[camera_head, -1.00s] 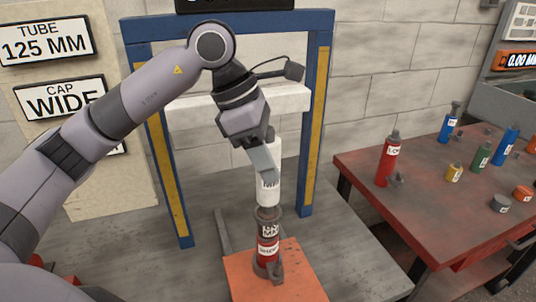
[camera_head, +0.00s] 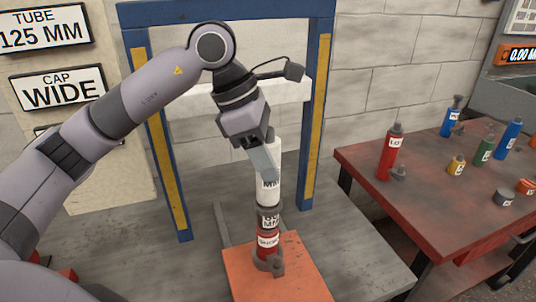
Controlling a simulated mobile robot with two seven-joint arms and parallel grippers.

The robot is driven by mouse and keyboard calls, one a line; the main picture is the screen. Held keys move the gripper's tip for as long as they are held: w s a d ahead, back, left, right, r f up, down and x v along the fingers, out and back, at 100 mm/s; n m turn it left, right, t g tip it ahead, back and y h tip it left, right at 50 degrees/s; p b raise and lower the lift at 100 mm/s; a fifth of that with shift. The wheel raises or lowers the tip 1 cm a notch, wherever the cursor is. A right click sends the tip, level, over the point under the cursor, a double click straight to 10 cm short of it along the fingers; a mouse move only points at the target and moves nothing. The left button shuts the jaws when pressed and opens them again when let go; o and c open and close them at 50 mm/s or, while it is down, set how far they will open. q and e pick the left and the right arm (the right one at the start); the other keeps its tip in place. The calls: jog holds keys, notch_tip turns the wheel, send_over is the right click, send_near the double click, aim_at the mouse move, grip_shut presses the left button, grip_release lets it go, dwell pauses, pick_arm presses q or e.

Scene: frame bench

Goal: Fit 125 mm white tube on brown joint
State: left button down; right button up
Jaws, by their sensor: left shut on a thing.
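The white tube (camera_head: 269,188) stands upright in line above a stack on the orange plate (camera_head: 252,285). My left gripper (camera_head: 263,165) is shut on the tube's upper part from the left and hides some of it. The brown joint (camera_head: 268,211) is the dark collar at the top of the stack, directly under the tube. The tube's lower end meets the joint's top; I cannot tell how far it is seated. Below the joint is a red labelled section (camera_head: 268,241) on a brown base. My right gripper is out of view.
A blue and yellow frame (camera_head: 309,130) with a white crossbar stands behind the stack. At right, a red table (camera_head: 400,195) holds a red cylinder (camera_head: 391,155), blue cylinders, a green one and small caps. Signs on the left wall read "TUBE 125 MM" and "CAP WIDE".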

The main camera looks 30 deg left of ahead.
pick_arm(q)
jog(key=shift+f, duration=0.25)
jog(key=shift+c, duration=2.2)
grip_release()
jog(key=v, duration=0.7)
jog(key=shift+r, duration=0.1)
jog(key=shift+s, duration=0.1)
